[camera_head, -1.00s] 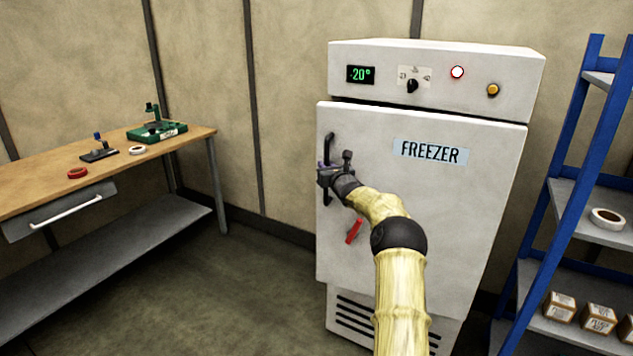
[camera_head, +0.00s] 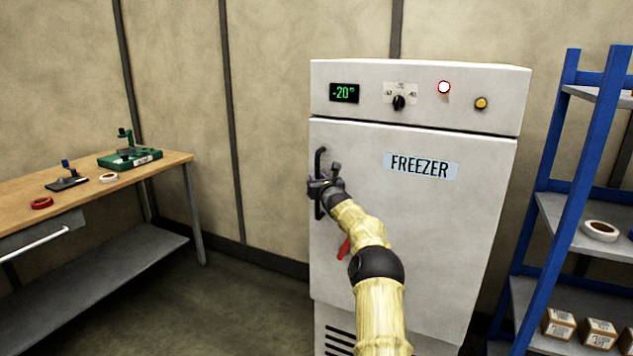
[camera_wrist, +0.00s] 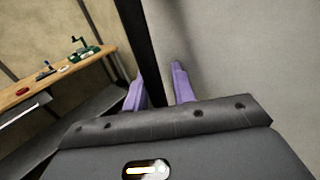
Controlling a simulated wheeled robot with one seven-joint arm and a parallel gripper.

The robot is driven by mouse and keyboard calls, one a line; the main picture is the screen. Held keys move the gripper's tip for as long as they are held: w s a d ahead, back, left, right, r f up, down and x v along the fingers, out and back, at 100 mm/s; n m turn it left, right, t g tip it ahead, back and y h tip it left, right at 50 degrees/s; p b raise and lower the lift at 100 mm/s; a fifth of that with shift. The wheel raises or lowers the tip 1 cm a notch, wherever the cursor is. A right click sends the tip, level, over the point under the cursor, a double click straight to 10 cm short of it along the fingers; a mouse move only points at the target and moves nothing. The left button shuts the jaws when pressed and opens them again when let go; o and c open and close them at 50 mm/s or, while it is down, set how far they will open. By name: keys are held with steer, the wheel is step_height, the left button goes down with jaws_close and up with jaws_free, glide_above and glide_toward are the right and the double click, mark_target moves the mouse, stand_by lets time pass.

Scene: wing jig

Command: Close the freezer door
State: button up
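The white freezer (camera_head: 420,95) stands against the wall, with a green -20° display on its top panel. Its door (camera_head: 440,230) sits nearly flush with the body in the head view; I cannot tell whether it is latched. The black vertical handle (camera_head: 320,162) is at the door's left edge. My gripper (camera_head: 318,183) is at the handle. In the wrist view its purple fingers (camera_wrist: 160,88) stand on either side of the dark handle bar (camera_wrist: 137,40), with a visible gap between them. Whether they touch the bar is unclear. A red lever (camera_head: 343,248) shows below, partly behind my arm.
A wooden workbench (camera_head: 150,172) with a green tool, tape rolls and a drawer stands at the left. A blue shelf rack (camera_head: 560,150) with tape and several boxes stands close at the right. The floor (camera_head: 240,305) between bench and freezer is clear.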

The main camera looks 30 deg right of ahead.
steer(key=shift+o, duration=0.3)
steer(key=shift+d+r, duration=0.15)
steer(key=shift+r, duration=0.05)
steer(key=shift+s+f+b, duration=0.1)
steer(key=shift+b, duration=0.25)
steer(key=b+v, duration=0.9)
steer(key=v, duration=0.8)
steer(key=shift+s+a+f, duration=0.1)
steer(key=shift+a+f, duration=0.05)
steer(key=shift+a, duration=0.05)
